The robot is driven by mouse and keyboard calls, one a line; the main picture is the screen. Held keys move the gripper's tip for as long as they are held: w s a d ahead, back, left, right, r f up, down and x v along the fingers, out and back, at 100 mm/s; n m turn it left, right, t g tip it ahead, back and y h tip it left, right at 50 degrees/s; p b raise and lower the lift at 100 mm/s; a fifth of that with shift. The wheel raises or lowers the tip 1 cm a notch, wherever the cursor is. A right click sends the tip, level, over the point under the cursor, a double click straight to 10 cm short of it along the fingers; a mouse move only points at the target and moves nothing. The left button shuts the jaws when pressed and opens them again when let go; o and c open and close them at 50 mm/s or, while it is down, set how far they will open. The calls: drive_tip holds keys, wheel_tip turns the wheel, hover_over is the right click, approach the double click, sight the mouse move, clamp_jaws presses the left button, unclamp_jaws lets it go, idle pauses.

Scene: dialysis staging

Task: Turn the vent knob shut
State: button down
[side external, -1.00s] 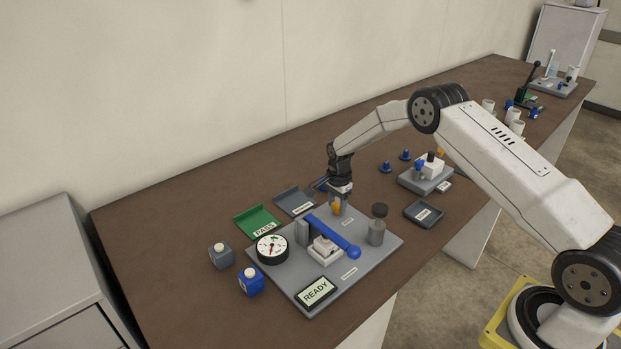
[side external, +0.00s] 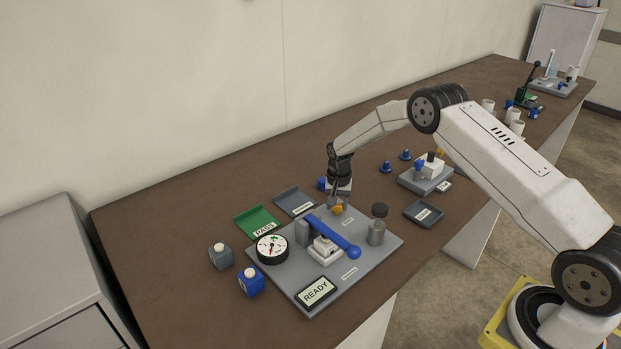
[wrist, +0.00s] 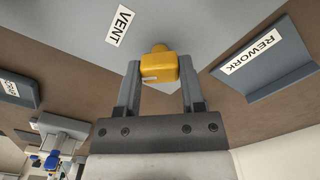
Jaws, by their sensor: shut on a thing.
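The yellow vent knob (wrist: 160,67) stands on the grey plate (side external: 375,256) beside a label reading VENT (wrist: 120,25). My gripper (wrist: 160,75) points down over the knob, with one finger on each side of it, and is shut on it. In the side external view the knob (side external: 337,210) shows as a small yellow patch below my gripper (side external: 338,203), partly hidden by the fingers. A white line shows on the knob's face in the wrist view.
On the plate are a blue lever (side external: 330,236), a round gauge (side external: 272,248), a grey bottle (side external: 377,228) and a READY display (side external: 316,291). A green PASS tray (side external: 256,222) and a grey REWORK tray (wrist: 262,62) lie beside the plate. Blue and grey blocks stand at the left.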

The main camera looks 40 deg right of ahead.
drive_tip(key=n, duration=0.4)
drive_tip(key=shift+n, duration=0.4)
drive_tip(key=n, duration=0.5)
drive_tip(key=shift+c, duration=1)
unclamp_jaws()
drive_tip(key=shift+r, duration=0.1)
drive_tip(key=shift+r, duration=3.8)
